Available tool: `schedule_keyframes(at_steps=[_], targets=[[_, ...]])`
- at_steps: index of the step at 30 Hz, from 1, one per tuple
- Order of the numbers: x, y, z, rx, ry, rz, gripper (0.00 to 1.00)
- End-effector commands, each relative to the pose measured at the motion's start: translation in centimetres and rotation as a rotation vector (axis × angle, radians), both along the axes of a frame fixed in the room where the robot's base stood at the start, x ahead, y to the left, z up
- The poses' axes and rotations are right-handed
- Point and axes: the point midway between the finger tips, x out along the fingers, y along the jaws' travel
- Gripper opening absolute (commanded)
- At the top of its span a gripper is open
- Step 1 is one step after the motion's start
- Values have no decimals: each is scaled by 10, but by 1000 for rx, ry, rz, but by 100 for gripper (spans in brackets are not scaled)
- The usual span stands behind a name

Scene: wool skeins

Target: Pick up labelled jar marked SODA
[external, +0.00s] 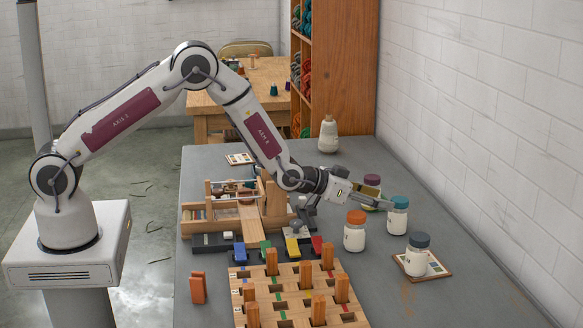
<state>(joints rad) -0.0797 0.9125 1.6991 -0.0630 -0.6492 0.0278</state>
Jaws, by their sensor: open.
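Several lidded jars stand on the right part of the grey table. One has an orange lid (354,232), one a teal lid (397,217), one a dark blue-grey lid (417,255), and one a purple lid (372,181). The labels are too small to read, so I cannot tell which is SODA. My gripper (384,200) is open, tilted to the right, close to the teal-lidded jar and in front of the purple-lidded jar, which it partly hides. I cannot tell whether it touches either jar.
A wooden peg board (292,318) with upright orange blocks fills the front. A wooden loom-like frame (222,215) and coloured blocks lie under my arm. The dark-lidded jar stands on a card (441,268). The right front table is clear.

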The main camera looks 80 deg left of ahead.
Motion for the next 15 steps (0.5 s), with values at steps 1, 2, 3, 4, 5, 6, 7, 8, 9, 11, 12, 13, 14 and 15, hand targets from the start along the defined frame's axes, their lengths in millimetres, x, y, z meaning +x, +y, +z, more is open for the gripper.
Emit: schedule_keyframes(at_steps=[1,2,3,4,5,6,7,8,9,11,12,13,14,15], targets=[[1,0,0,0,0,0,54],[1,0,-1,0,0,0,54],[3,0,-1,0,0,0,54],[4,0,-2,0,0,0,54],[6,1,-2,0,0,0,54],[8,1,-3,0,-1,0,54],[9,1,-4,0,-1,0,54],[11,1,-5,0,0,0,54],[13,2,-6,0,0,0,54],[17,2,-7,0,0,0,54],[19,2,-8,0,0,0,54],[20,2,-8,0,0,0,54],[21,2,-9,0,0,0,54],[22,3,-9,0,0,0,54]])
